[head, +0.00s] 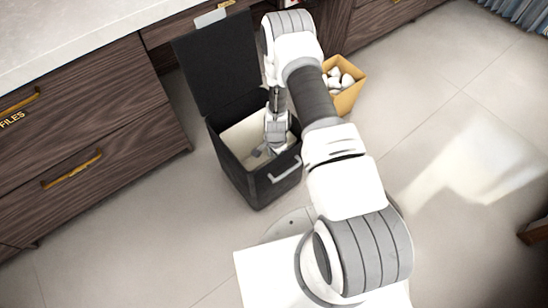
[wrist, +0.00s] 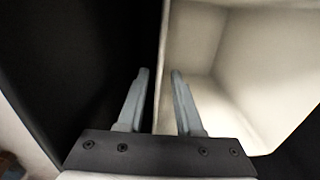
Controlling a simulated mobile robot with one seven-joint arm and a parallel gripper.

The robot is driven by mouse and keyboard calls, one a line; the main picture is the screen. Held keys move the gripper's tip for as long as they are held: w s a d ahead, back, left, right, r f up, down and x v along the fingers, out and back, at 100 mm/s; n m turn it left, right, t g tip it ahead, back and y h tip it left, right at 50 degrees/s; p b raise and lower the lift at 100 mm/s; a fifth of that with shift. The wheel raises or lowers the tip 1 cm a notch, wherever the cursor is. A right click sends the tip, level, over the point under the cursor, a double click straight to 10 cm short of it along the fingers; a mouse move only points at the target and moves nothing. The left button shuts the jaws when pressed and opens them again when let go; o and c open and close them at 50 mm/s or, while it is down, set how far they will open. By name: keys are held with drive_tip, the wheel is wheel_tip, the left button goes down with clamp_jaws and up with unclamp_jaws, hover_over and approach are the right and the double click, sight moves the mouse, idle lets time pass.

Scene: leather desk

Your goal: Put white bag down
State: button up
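The white bag (head: 243,133) shows as a pale, open-topped form inside the black bin (head: 262,187) in the head view. In the wrist view, the bag (wrist: 260,60) fills the right side and I look into its pale interior. My gripper (wrist: 160,72) has its two fingers apart. The bag's left edge runs between them in the picture, with dark space on its left. I see no finger pressed on the bag. In the head view my gripper (head: 262,152) is down inside the bin; my arm hides part of the bin and bag.
The bin's black lid (head: 215,65) stands open behind it. A tan box (head: 347,100) with white crumpled pieces is right of the bin, partly behind my arm. Dark wooden drawers (head: 80,150) stand at the left. The floor (head: 455,130) at the right is clear.

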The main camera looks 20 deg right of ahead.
wheel_tip(320, 180, up, 45)
drive_tip(key=a+n+t+p, duration=0.1)
drive_tip(key=n+t+p, duration=0.1)
drive_tip(key=n+p, duration=0.4)
drive_tip(key=s+r+n+t+b, duration=0.1)
drive_tip(key=s+r+n+t, duration=0.2)
drive_tip(key=s+r, duration=1.4)
drive_tip(key=s+n, duration=0.4)
drive_tip(key=shift+d+n, duration=0.2)
drive_tip(key=shift+n, duration=0.1)
drive_tip(key=shift+r, duration=0.2)
wheel_tip(320, 180, up, 24)
drive_tip(key=p, duration=2.3)
